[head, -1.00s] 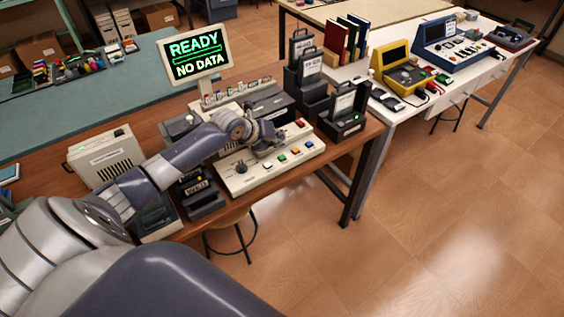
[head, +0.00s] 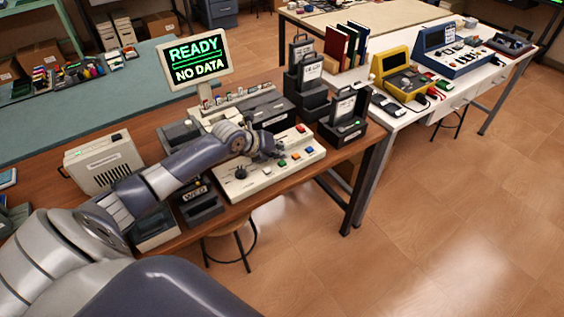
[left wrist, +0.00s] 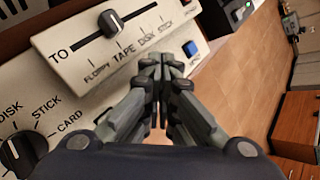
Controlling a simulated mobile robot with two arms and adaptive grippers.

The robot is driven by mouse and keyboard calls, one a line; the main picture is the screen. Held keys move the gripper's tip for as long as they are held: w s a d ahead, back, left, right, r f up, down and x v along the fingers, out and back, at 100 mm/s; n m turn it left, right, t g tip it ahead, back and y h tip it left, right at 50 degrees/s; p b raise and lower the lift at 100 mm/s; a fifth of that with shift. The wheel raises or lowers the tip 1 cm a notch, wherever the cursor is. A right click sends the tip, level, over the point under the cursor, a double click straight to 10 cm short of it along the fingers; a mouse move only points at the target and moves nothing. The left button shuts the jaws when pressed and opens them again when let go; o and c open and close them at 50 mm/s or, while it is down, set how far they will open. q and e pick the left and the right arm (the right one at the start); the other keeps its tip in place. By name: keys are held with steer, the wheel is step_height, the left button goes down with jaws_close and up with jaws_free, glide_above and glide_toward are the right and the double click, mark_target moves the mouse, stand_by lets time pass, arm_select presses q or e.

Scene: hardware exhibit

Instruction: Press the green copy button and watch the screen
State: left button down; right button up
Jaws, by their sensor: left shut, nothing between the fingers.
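My left gripper (head: 277,151) is shut and empty, just behind the green button; touching cannot be told. In the left wrist view the shut fingertips (left wrist: 161,66) are over the console, near a blue button (left wrist: 190,48); I do not make out the green button there. The screen (head: 197,60) reads "READY" and "NO DATA" in green and white. My right gripper is out of view.
Black drive units (head: 305,88) and a dark case (head: 343,119) stand behind and right of the console. A beige box (head: 104,160) stands left. A white table (head: 400,118) with yellow and blue devices adjoins at right. The floor in front is open.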

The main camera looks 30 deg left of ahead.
mark_target(280, 161)
arm_select(q)
steer(key=shift+f, duration=0.1)
stand_by(0.6)
steer(key=shift+f+b, duration=0.35)
steer(key=shift+f+b, duration=0.35)
steer(key=shift+f, duration=0.1)
stand_by(0.5)
steer(key=shift+r, duration=0.1)
steer(key=shift+r+p, duration=0.65)
steer(key=shift+r, duration=0.1)
step_height(280, 161, up, 5)
steer(key=p, duration=0.4)
steer(key=shift+r, duration=0.1)
stand_by(0.8)
